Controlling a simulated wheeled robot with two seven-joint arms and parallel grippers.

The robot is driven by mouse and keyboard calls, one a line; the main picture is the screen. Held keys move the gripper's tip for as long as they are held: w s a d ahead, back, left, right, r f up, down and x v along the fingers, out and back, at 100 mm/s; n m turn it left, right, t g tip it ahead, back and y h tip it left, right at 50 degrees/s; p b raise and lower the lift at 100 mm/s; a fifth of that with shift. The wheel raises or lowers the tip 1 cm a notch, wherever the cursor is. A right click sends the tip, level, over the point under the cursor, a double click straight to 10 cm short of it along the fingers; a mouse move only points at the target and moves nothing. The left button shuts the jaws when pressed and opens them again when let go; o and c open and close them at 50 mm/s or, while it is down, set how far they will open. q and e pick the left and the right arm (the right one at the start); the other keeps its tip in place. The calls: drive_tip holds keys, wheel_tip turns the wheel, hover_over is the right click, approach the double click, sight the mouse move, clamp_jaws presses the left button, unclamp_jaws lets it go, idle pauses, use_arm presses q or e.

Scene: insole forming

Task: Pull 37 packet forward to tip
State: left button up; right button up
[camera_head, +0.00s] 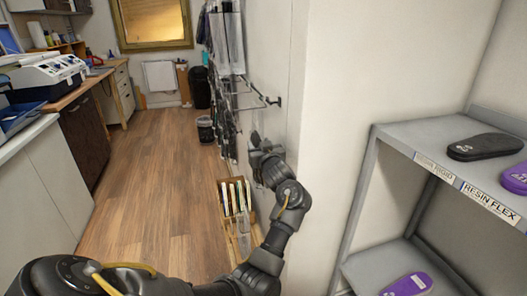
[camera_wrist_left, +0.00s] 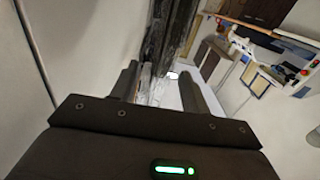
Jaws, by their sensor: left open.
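Clear and dark packets (camera_head: 226,45) hang on wire hooks (camera_head: 262,101) along the wall in the head view. No number 37 can be read on any of them. My left gripper (camera_head: 260,150) is raised beside the wall, below and in front of the hooks. In the left wrist view its two fingers (camera_wrist_left: 160,82) stand apart. Clear packet edges (camera_wrist_left: 146,84) show between the fingers, with dark hanging packets (camera_wrist_left: 172,35) above them. I cannot tell whether the fingers touch any packet. My right gripper is not in view.
A wooden rack (camera_head: 236,200) with upright sheets stands on the floor below my left gripper. A grey shelf (camera_head: 402,134) with insoles is at the right, past a wall corner. A counter with a machine (camera_head: 48,72) is at the left. The wood floor (camera_head: 160,170) between is clear.

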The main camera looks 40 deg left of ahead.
use_arm(q)
drive_tip(key=shift+x, duration=0.95)
drive_tip(key=shift+d, duration=0.1)
clamp_jaws()
